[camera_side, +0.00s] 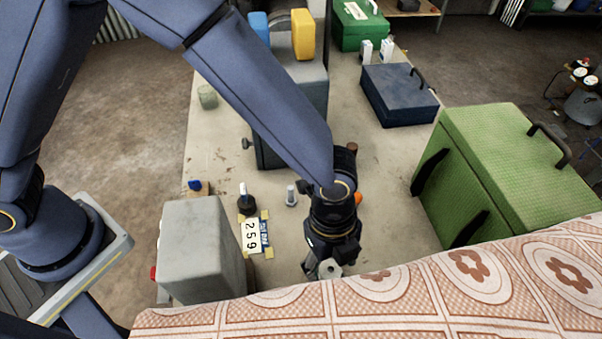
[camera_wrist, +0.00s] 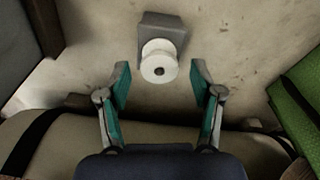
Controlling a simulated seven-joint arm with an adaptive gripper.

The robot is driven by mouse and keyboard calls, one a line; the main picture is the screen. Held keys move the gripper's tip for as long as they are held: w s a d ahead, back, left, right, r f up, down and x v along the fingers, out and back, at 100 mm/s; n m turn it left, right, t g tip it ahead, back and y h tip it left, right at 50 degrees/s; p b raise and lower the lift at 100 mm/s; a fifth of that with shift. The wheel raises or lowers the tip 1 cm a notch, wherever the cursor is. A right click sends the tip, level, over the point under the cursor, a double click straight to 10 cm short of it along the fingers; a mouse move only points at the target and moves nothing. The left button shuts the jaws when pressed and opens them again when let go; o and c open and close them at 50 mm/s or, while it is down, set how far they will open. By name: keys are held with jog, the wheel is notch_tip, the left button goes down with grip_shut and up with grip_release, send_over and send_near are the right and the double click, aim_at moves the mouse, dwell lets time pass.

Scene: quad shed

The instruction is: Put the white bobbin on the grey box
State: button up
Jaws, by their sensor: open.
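The white bobbin (camera_wrist: 157,62) shows in the wrist view, end-on with a dark centre hole, overlapping a small grey block (camera_wrist: 165,25); whether it rests on that block I cannot tell. In the side view the bobbin (camera_side: 329,269) is partly hidden by my gripper. My gripper (camera_wrist: 160,75) is open and empty, its teal-padded fingers on either side of the bobbin and apart from it. A light grey box (camera_side: 190,240) stands at the lower left in the side view, its top bare. A taller grey box (camera_side: 305,85) stands further back.
Yellow (camera_side: 303,34) and blue (camera_side: 259,27) items stand near the tall box. A large green case (camera_side: 510,160) stands right and a dark blue case (camera_side: 398,96) behind. A patterned cloth (camera_side: 400,305) covers the front.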

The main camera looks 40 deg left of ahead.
notch_tip(320, 180, up, 11)
jog(key=a, duration=0.2)
jog(key=w+a+r+n+t, duration=0.2)
jog(key=w+a+r+n, duration=0.2)
jog(key=a+r+n, duration=0.5)
jog(key=s+a+r+n+t, duration=0.1)
jog(key=s+a+n, duration=0.2)
jog(key=a+n, duration=0.2)
jog(key=s+a+r+n+t, duration=0.1)
jog(key=s+a+r+n, duration=0.1)
jog(key=a, duration=0.9)
jog(key=s+a+r+n+t+y, duration=0.1)
jog(key=s+a+r+n+t, duration=0.1)
jog(key=s+a+n, duration=0.2)
jog(key=a+n, duration=0.3)
jog(key=shift+a+n, duration=0.3)
jog(key=shift+a, duration=0.1)
